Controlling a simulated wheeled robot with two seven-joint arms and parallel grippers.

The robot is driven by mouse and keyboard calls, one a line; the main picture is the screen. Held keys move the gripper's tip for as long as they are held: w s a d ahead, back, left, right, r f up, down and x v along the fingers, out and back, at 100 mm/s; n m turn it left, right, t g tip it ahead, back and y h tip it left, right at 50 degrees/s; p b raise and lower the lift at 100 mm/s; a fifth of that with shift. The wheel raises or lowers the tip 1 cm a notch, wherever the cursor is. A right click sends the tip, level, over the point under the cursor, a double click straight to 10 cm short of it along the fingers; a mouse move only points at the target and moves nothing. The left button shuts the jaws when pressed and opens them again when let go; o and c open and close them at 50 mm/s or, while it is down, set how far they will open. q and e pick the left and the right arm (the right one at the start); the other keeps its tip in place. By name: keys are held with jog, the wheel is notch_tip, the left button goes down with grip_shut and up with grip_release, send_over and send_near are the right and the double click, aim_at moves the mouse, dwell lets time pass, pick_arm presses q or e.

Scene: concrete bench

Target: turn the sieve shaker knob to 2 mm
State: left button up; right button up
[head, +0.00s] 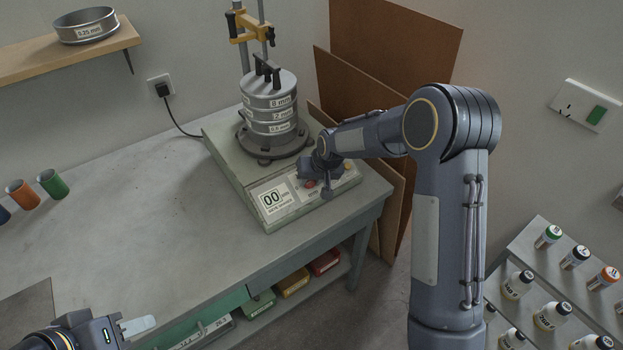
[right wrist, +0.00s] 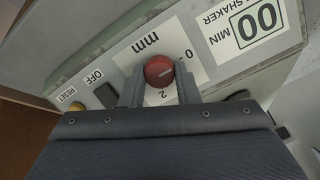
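The sieve shaker (head: 232,160) stands on the bench with a stack of sieves (head: 270,105) on it. Its round red knob (right wrist: 159,72) is on the front panel. A pale pointer line on the knob points right and slightly up, near the printed 0; a printed 2 (right wrist: 163,93) lies below the knob. My right gripper (right wrist: 160,82) has one finger on each side of the knob, with no clear gap visible. In the head view my right gripper (head: 318,184) covers part of the panel. My left gripper (head: 138,325) is at the lower left, away from the shaker, its opening unclear.
The OFF switch (right wrist: 105,95) and yellow RESET button (right wrist: 77,107) are beside the knob, near my right gripper. The display (head: 271,200) reads 00. Coloured cups (head: 53,184) stand at the bench's left. The bench middle is clear. A bottle rack (head: 535,240) is at right.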

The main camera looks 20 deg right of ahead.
jog(key=c, duration=0.4)
jog(key=shift+o, duration=0.2)
